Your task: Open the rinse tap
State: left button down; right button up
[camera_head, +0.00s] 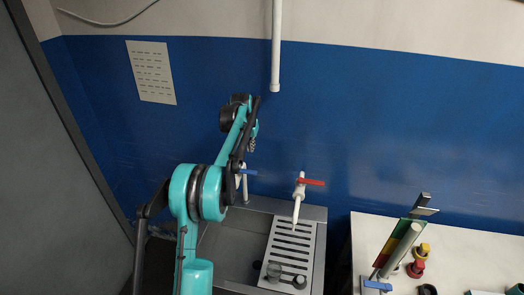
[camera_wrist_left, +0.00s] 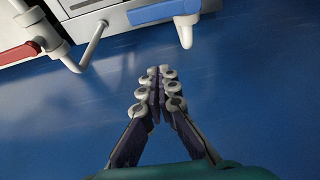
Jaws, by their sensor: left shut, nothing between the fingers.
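Two white taps stand at the back of the sink. One has a blue lever (camera_head: 246,171) and the other a red lever (camera_head: 311,182); the frames do not show which is the rinse tap. The blue lever (camera_wrist_left: 165,10) and red lever (camera_wrist_left: 18,54) also show in the left wrist view. My left gripper (camera_head: 251,146) is just above the blue lever in the head view, partly hidden by its own arm. In the left wrist view its fingers (camera_wrist_left: 159,75) are shut together, empty and apart from both taps. My right gripper is out of view.
The steel sink (camera_head: 313,213) has a slotted drainboard (camera_head: 284,243) with small dark and glass items at its front. A white bench (camera_head: 366,229) at right carries a tube, a coloured card and small pots. A white pipe (camera_head: 276,50) hangs on the blue wall.

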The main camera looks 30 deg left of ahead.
aim_at(244, 171)
pick_arm(q)
notch_tip(244, 171, down, 9)
jog(key=p, duration=0.1)
jog(key=shift+s+d+p, duration=0.15)
jog(key=shift+s+p, duration=0.25)
jog(key=shift+s, duration=0.05)
jog(key=shift+f, duration=0.1)
dwell(0.4)
